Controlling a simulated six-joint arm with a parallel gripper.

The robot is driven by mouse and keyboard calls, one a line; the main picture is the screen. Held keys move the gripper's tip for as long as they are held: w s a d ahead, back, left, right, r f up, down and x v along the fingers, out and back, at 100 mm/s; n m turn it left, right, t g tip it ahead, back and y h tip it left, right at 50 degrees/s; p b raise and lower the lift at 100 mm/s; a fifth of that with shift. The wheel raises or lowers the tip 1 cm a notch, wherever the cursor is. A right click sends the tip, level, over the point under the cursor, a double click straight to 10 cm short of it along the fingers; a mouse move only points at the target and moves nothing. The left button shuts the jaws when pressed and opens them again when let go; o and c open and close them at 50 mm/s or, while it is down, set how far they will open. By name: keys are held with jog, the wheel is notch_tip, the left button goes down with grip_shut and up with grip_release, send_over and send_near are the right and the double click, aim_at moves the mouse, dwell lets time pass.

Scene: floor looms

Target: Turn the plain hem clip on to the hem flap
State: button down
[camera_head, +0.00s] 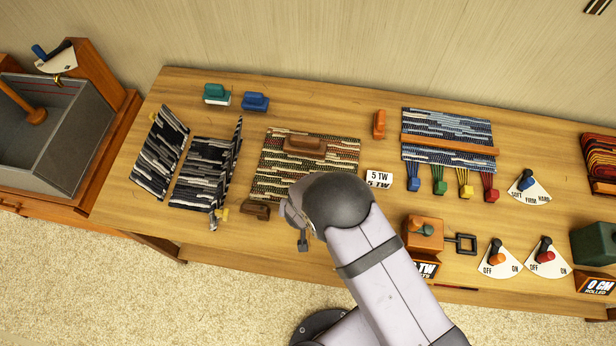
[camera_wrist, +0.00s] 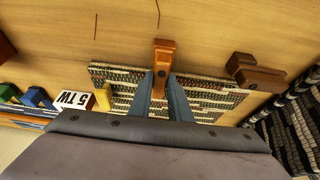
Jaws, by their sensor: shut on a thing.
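My gripper (camera_wrist: 163,88) is shut on an orange-brown clip (camera_wrist: 163,58), a narrow block with a dark round spot. I take it to be the plain hem clip. It stands at the upper edge of a striped woven mat (camera_wrist: 108,72) in the wrist view. In the head view, my arm hides the clip, the fingers and part of the mat (camera_head: 262,165). I cannot clearly make out the hem flap or whether the clip touches it. A darker brown clip (camera_wrist: 255,73) sits at the mat's corner, also visible in the head view (camera_head: 256,209).
A brown block (camera_head: 305,145) lies on the mat's far part. Dark striped pieces (camera_head: 205,170) are to the left. A "5 TW" sign (camera_head: 378,178), an orange piece (camera_head: 379,124) and a blue woven piece (camera_head: 450,125) are to the right. Bare wood borders the mat's front.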

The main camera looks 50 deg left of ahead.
jog(key=shift+w+a+r, duration=0.15)
jog(key=c, duration=1.7)
grip_release()
jog(key=shift+o, duration=0.3)
jog(key=shift+b+v, duration=0.4)
jog(key=shift+v, duration=3.25)
jog(key=shift+w, duration=0.1)
